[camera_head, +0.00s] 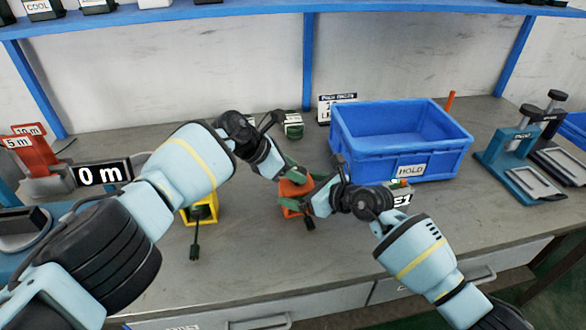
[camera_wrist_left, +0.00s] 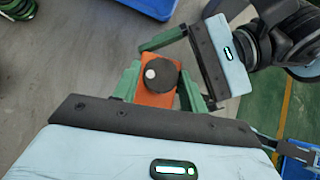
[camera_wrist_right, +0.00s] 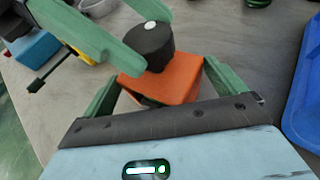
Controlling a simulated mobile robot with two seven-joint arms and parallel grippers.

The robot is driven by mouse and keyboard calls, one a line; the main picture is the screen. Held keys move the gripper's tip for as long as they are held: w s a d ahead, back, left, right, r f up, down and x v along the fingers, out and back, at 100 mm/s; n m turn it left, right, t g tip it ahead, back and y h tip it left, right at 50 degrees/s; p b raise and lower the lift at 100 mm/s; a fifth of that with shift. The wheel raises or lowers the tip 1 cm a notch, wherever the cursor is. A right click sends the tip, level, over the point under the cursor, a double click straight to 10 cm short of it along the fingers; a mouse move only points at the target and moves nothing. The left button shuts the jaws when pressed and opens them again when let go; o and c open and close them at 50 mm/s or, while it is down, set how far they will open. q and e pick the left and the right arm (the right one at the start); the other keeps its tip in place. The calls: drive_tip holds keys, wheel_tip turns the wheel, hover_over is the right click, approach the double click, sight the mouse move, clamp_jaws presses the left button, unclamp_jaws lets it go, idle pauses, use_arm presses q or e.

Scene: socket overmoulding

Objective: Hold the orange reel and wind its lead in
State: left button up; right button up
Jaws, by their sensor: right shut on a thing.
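The orange reel (camera_head: 288,188) stands on the grey bench in front of me, with a black round knob (camera_wrist_right: 150,42) bearing a white dot on top. My right gripper (camera_wrist_right: 160,85) is shut on the reel's orange body, a finger on either side. My left gripper (camera_wrist_left: 160,85) is over the reel from above, its fingers apart around the knob; I cannot tell whether they touch it. A dark plug (camera_head: 309,224) lies at the reel's front in the head view. The lead is mostly hidden by the grippers. The orange body also shows in the left wrist view (camera_wrist_left: 153,99).
A yellow reel (camera_head: 205,208) with a black plug (camera_head: 195,251) stands to the left. A blue bin (camera_head: 400,150) marked HOLD is at the back right. A "0 m" display (camera_head: 103,174) and red blocks stand left. Teal presses (camera_head: 510,155) stand right.

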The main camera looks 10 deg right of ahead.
use_arm(q)
drive_tip(key=o, duration=0.3)
drive_tip(key=shift+o, duration=0.2)
drive_tip(key=v, duration=1.2)
idle(0.3)
